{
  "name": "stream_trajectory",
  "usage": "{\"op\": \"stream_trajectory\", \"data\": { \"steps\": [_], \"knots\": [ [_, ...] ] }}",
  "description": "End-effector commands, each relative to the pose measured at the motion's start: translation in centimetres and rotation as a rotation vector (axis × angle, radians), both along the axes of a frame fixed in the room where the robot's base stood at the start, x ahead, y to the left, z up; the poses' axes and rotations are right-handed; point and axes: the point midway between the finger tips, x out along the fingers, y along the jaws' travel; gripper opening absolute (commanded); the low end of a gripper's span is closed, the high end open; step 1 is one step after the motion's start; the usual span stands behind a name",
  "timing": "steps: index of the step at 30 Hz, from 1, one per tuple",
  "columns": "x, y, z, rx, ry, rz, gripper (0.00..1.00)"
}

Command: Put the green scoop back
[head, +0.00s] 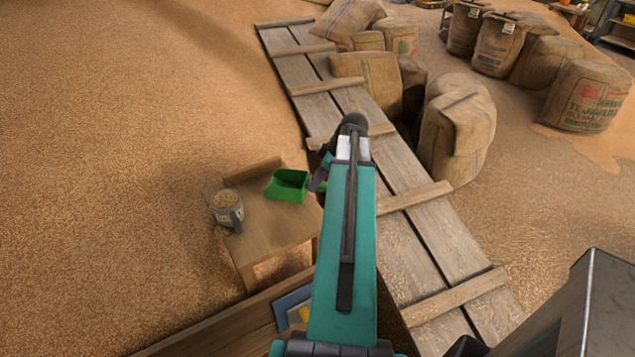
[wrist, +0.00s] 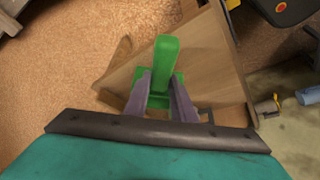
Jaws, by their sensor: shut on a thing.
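The green scoop (head: 287,186) shows in the head view at the small wooden table (head: 262,236), with its open pan to the left of my gripper (head: 321,176). I cannot tell whether it rests on the table top or hangs just above it. In the wrist view, my gripper (wrist: 161,88) has its two grey fingers on either side of the green scoop (wrist: 166,55) and is shut on it. The scoop's upright green part stands beyond the fingertips. My arm hides part of the table's right side in the head view.
A grey mug of grain (head: 228,212) stands on the table, left of the scoop. A raised wooden strip (head: 252,170) edges the table's back. A plank walkway (head: 405,205) runs along the right, with burlap sacks (head: 458,135) beyond. Loose grain lies to the left.

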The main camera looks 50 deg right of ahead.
Motion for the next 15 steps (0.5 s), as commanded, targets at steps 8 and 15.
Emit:
{"op": "stream_trajectory", "data": {
  "steps": [8, 15],
  "knots": [
    [1.07, -1.48, -0.15, 0.001, 0.0, 0.0, 0.0],
    [1.07, -1.46, -0.19, 0.0, 0.0, 0.0, 0.0]
  ]
}}
